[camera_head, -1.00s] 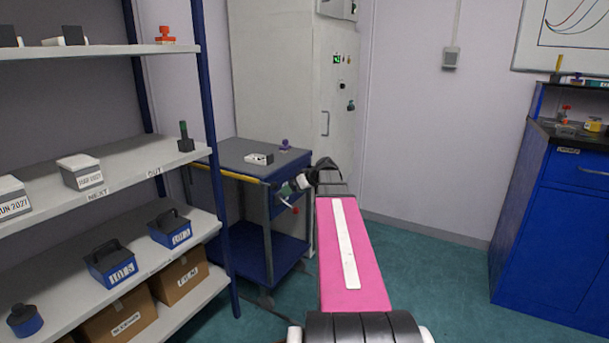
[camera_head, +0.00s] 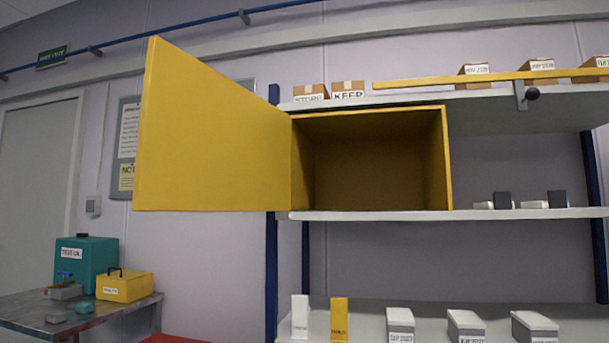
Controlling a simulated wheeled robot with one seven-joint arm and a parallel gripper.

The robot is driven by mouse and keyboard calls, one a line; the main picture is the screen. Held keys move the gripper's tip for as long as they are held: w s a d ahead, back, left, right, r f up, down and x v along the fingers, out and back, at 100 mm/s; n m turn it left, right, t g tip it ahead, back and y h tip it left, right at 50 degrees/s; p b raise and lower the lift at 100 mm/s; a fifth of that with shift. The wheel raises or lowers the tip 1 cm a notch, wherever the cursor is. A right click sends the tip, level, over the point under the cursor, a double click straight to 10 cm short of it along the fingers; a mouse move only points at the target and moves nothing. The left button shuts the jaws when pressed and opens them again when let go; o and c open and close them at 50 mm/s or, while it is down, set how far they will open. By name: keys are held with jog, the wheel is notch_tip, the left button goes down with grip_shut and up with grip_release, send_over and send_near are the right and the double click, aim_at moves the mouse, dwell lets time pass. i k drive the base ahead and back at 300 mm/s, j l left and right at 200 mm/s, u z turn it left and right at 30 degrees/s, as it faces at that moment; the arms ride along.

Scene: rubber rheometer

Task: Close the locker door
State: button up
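The yellow locker (camera_head: 448,160) stands on a shelf in the middle of the head view. Its yellow door (camera_head: 210,135) is wide open, hinged at the locker's left side and swung out to the left. The inside of the locker is dark and looks empty. My gripper is not in the current view, so its state and its distance from the door are hidden.
A shelf rack (camera_head: 540,213) holds the locker, with small boxes to its right and cartons above. A yellow bar (camera_head: 430,83) runs along the upper shelf. A table (camera_head: 140,308) with a teal container and yellow box stands lower left.

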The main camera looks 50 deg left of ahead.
aim_at(207, 142)
jog(key=k+j+u, duration=0.15)
jog(key=j, duration=0.55)
jog(key=k+j+u, duration=0.15)
jog(key=j, duration=0.55)
jog(key=k+j+u, duration=0.15)
jog(key=j, duration=0.6)
jog(key=k+j+u, duration=0.1)
jog(key=k+j, duration=0.15)
jog(key=j, duration=0.55)
jog(key=j+u, duration=0.15)
jog(key=j, duration=0.6)
jog(key=k, duration=0.05)
